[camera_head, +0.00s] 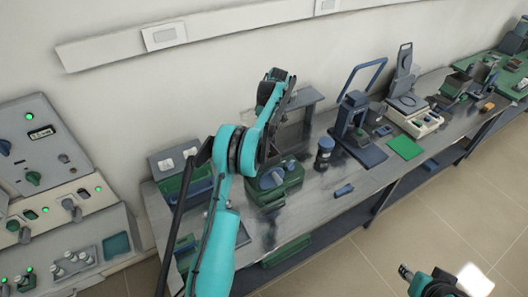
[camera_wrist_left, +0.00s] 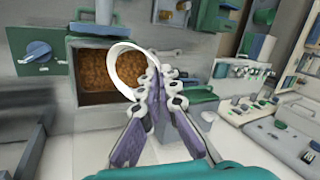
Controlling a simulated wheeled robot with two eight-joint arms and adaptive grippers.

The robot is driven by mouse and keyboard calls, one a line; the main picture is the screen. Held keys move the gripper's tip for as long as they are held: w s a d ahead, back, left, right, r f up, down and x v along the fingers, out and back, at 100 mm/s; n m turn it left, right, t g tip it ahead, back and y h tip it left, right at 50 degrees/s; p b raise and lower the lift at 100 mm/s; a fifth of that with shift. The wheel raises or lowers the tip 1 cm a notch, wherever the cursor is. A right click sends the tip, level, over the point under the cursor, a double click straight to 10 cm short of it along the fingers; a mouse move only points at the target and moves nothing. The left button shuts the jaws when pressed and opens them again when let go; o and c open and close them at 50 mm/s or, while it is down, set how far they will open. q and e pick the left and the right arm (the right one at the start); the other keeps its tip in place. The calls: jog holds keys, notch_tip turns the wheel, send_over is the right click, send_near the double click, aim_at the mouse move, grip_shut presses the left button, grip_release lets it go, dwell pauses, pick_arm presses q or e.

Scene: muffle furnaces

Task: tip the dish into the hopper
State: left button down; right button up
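In the left wrist view the fingers of my left gripper (camera_wrist_left: 158,80) are closed together, with the curved rim of a white dish (camera_wrist_left: 124,46) at their tips. The dish looks tilted on its side, in front of a dark-framed opening filled with brown, grainy material (camera_wrist_left: 92,62). I cannot tell for sure whether this opening is the hopper. In the head view my left gripper (camera_head: 275,85) is raised by the wall above the bench; the dish is not distinguishable there. Part of my right arm's end (camera_head: 430,284) shows at the bottom right; its fingers are not clear.
A long metal bench (camera_head: 325,185) carries a green device (camera_head: 275,182), a dark jar (camera_head: 325,153), a blue press-like stand (camera_head: 355,125) and a green mat (camera_head: 405,147). A control cabinet (camera_head: 40,145) stands at the left. The tiled floor (camera_head: 440,205) at right is clear.

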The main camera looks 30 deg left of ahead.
pick_arm(q)
jog(key=shift+w+a, duration=0.1)
jog(key=shift+a, duration=0.7)
jog(key=shift+w+a, duration=0.1)
jog(key=shift+a, duration=0.2)
jog(key=shift+d+f, duration=0.25)
jog(key=shift+d, duration=0.35)
jog(key=shift+r, duration=0.1)
jog(key=shift+a+r, duration=0.2)
jog(key=shift+a, duration=0.25)
jog(key=shift+d, duration=0.3)
jog(key=shift+d+f+b, duration=0.25)
jog(key=shift+d+b, duration=0.2)
jog(key=shift+s+d+r, duration=0.15)
jog(key=shift+s, duration=0.05)
jog(key=shift+w+a+r+p, duration=0.1)
jog(key=shift+a+p, duration=0.2)
jog(key=shift+a, duration=0.65)
jog(key=shift+d+f+b, duration=0.25)
jog(key=shift+d+b, duration=0.15)
jog(key=shift+d, duration=0.1)
jog(key=shift+a+r+p, duration=0.25)
jog(key=shift+a+p, duration=0.05)
jog(key=shift+a, duration=0.2)
jog(key=shift+d+f+b, duration=0.25)
jog(key=shift+d+b, duration=0.25)
jog(key=shift+d, duration=0.35)
jog(key=shift+d+r, duration=0.1)
jog(key=shift+r, duration=0.05)
